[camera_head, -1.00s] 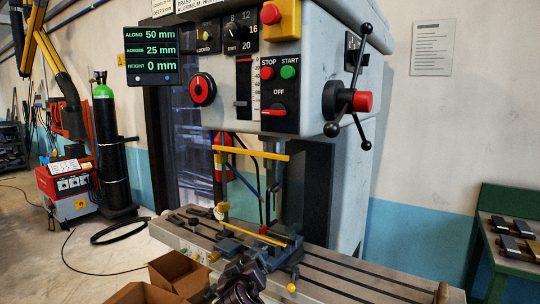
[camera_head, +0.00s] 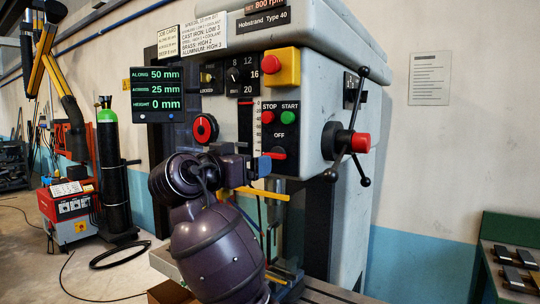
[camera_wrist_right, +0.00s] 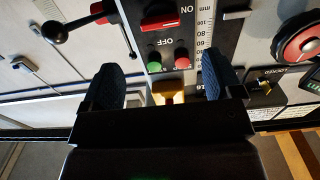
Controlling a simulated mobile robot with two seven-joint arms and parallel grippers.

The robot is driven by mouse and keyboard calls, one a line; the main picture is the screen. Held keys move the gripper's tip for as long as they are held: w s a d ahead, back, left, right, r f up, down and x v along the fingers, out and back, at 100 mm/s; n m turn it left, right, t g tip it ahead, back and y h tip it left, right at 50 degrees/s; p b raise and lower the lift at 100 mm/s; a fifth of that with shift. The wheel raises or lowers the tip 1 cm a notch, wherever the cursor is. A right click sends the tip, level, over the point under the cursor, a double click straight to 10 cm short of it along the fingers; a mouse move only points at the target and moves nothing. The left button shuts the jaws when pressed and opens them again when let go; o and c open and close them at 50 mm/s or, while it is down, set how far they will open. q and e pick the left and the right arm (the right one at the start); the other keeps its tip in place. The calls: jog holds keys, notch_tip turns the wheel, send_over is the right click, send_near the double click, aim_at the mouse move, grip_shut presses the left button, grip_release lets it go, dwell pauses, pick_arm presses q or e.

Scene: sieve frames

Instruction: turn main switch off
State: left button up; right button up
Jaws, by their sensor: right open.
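The main switch is a red handle (camera_wrist_right: 160,22) on a black panel, with OFF and ON labels. In the right wrist view it lies nearly level, one end towards ON. In the head view the handle (camera_head: 278,154) shows below OFF, just above my gripper and partly hidden. My right gripper (camera_head: 264,166) is in front of the panel's lower part. In the right wrist view its two dark fingers (camera_wrist_right: 163,82) are apart and empty, with the handle beyond their tips. I cannot tell its exact distance from the handle. My left gripper is not in view.
Red STOP (camera_head: 267,117) and green START (camera_head: 288,117) buttons sit above the switch. A yellow box with a red button (camera_head: 271,64) is above them. A spoked lever (camera_head: 347,140) is at right, a red knob (camera_head: 205,128) at left.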

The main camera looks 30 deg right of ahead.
aim_at(275, 155)
pick_arm(q)
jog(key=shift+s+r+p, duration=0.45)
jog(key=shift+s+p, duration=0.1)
jog(key=shift+p, duration=0.55)
pick_arm(e)
jog(key=x, duration=0.9)
jog(key=shift+d, duration=0.2)
jog(key=shift+w, duration=0.1)
